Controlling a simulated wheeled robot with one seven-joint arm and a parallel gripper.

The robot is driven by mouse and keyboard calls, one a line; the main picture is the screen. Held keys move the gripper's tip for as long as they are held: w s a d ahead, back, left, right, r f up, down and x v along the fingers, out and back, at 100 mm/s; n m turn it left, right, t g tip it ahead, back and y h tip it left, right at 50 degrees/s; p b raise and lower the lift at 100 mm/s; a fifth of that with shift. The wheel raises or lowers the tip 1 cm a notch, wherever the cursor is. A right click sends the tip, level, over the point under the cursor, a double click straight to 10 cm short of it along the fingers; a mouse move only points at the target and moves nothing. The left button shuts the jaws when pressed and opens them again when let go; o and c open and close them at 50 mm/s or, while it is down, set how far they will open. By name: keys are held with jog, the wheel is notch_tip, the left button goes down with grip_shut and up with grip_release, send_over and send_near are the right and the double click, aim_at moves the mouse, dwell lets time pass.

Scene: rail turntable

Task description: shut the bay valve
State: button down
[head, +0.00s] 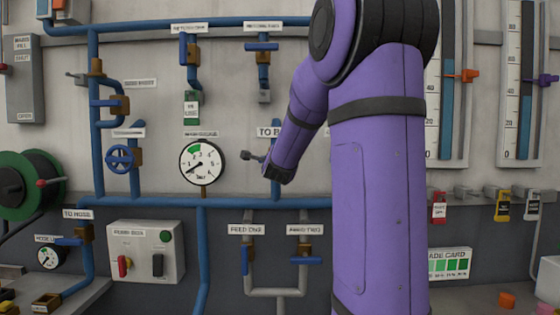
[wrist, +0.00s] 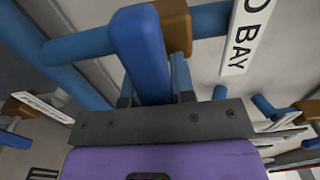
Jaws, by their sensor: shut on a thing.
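In the wrist view the bay valve's blue lever (wrist: 138,38) stands between the two fingers of my gripper (wrist: 153,88), which is shut on it. The lever joins a brown valve body (wrist: 177,22) on a blue pipe (wrist: 75,46). In the picture the lever runs up and down, while the pipe runs across. A white label (wrist: 243,40) reading "O BAY" is beside it. In the head view that label (head: 268,132) shows only as "TO B", above a blue pipe (head: 276,188). My purple arm hides the valve and my fingers there.
Left of my arm are the main gauge (head: 202,161) and a round blue handwheel (head: 120,158). Two feed valves with blue levers (head: 306,260) are low on the wall. A pump box (head: 146,251) is at lower left. Hanging tags (head: 439,207) and tall scales (head: 517,80) are to the right.

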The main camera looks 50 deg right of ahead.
jog(key=shift+f, duration=0.1)
jog(key=c, duration=1)
grip_release()
jog(key=shift+o, duration=0.2)
jog(key=shift+s, duration=0.1)
jog(key=v, duration=1)
jog(key=shift+s+a, duration=0.15)
jog(key=shift+a, duration=0.15)
